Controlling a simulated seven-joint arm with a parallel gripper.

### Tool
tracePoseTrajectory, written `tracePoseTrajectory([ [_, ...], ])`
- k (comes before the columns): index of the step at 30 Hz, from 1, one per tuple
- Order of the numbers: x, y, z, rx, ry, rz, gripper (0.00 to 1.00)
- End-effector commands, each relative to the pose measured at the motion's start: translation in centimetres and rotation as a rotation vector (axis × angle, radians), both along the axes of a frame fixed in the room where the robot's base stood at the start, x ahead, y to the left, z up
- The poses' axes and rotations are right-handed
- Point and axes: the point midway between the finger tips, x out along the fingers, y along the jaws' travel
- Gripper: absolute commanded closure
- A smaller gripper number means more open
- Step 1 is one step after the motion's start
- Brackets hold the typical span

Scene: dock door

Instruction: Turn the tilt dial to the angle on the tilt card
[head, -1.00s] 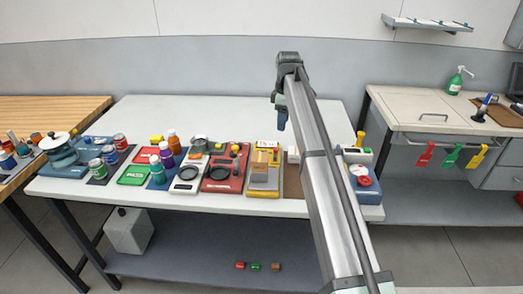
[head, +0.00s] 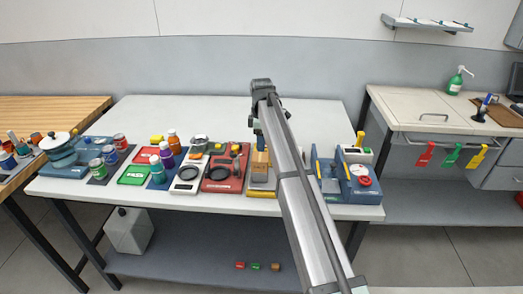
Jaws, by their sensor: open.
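A blue device (head: 341,186) with upright plates stands at the right end of the white table. A round red knob (head: 365,181) is on its right side; I cannot tell whether this is the tilt dial. No card with a readable angle shows, so I cannot pick out the tilt card. My gripper (head: 259,143) is open, high over the middle right of the table, left of the blue device and apart from it. It appears in front of or above a tan block (head: 260,161); its fingers are small and partly hidden by my arm.
A red tray (head: 222,185) with a dark ring, a white scale (head: 186,187), bottles (head: 166,153) and a green tray (head: 136,175) crowd the table's front. A white unit with a yellow handle (head: 360,139) stands behind the blue device. The table's back is clear.

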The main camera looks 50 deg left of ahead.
Motion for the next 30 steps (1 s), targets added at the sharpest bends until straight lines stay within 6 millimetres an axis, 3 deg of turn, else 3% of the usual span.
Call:
tracePoseTrajectory([
  [9, 0.0, 0.0, -3.6, -0.001, 0.001, 0.000, 0.46],
  [22, 0.0, 0.0, -4.2, 0.000, 0.000, -0.001, 0.46],
  [30, 0.0, 0.0, -4.2, 0.000, 0.000, -0.001, 0.72],
])
